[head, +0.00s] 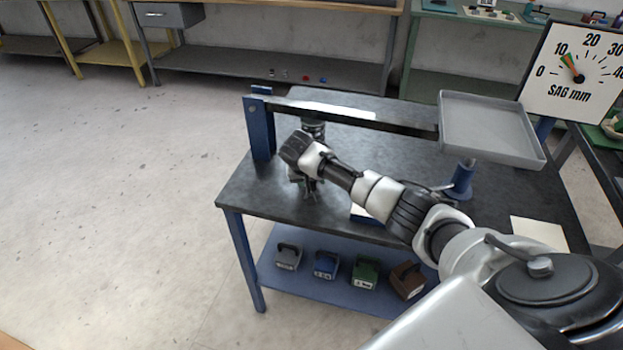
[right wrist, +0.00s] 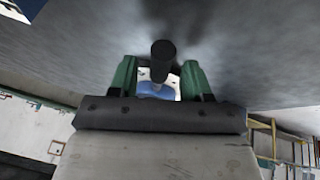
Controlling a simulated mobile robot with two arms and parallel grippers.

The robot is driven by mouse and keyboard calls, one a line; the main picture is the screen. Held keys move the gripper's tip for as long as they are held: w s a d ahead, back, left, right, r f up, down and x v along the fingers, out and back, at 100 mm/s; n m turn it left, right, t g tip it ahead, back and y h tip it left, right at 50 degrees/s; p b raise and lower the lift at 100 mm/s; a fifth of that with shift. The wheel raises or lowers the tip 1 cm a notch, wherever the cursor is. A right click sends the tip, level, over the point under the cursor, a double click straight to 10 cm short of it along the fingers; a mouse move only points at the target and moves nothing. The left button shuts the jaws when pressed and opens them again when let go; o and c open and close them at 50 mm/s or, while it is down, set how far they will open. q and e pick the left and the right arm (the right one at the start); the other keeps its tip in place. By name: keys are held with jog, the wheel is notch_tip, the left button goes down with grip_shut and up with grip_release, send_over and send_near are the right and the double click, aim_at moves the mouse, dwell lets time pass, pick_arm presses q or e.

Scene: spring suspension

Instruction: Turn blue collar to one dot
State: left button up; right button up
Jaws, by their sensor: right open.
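My right gripper (head: 308,188) is by the left end of the dark bench, under the lever beam (head: 375,118), with its fingers pointing down. In the right wrist view its two green fingers (right wrist: 159,80) stand apart. A dark round-ended rod (right wrist: 163,55) shows around the gap between them, and a pale blue patch (right wrist: 156,91) shows low in the gap. I cannot tell whether that patch is the blue collar. In the head view my gripper and wrist hide most of the spring unit (head: 313,128); no collar or dots can be made out. My left gripper is out of view.
Floor at left is clear.

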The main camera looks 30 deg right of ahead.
jog(key=shift+f, duration=0.15)
jog(key=shift+c, duration=0.4)
grip_shut()
